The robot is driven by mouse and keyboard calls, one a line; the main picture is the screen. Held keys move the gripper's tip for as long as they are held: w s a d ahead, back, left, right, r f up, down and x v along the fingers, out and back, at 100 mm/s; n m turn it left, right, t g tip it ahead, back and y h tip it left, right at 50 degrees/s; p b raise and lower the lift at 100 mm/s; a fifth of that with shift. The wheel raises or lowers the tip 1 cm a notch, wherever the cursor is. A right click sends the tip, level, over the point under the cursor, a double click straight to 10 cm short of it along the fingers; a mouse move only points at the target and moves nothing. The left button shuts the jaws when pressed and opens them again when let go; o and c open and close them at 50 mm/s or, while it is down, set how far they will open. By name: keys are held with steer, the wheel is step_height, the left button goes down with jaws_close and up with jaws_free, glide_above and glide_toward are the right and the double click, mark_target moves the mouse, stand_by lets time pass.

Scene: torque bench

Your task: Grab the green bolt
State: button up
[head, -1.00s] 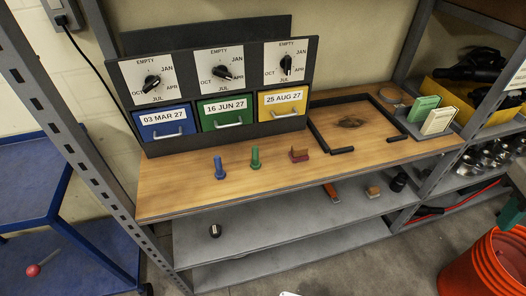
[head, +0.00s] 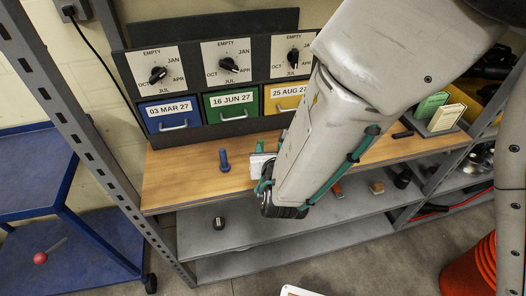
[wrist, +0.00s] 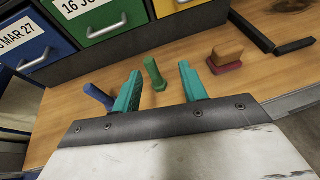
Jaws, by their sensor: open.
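The green bolt (wrist: 155,72) stands upright, head down, on the wooden bench top in the wrist view. My gripper (wrist: 160,82) is open, with its two teal fingers on either side of the bolt's place in the picture and the bolt showing between and slightly beyond them. In the head view my gripper (head: 262,165) is over the bench front, and my arm hides the green bolt.
A blue bolt (head: 224,160) stands to the left; it also shows beside the left finger in the wrist view (wrist: 98,96). A red and brown block (wrist: 226,57) lies to the right. Blue, green (head: 232,104) and yellow drawers stand behind.

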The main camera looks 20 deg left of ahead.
mark_target(260, 140)
steer(key=shift+a+f+n+g, duration=0.3)
steer(key=shift+a+f+n, duration=0.1)
steer(key=shift+a+f, duration=0.45)
steer(key=x, duration=0.6)
steer(key=shift+w+a+r, duration=0.2)
steer(key=shift+w+a, duration=0.05)
steer(key=shift+a, duration=0.05)
steer(key=shift+y, duration=0.3)
jaws_close()
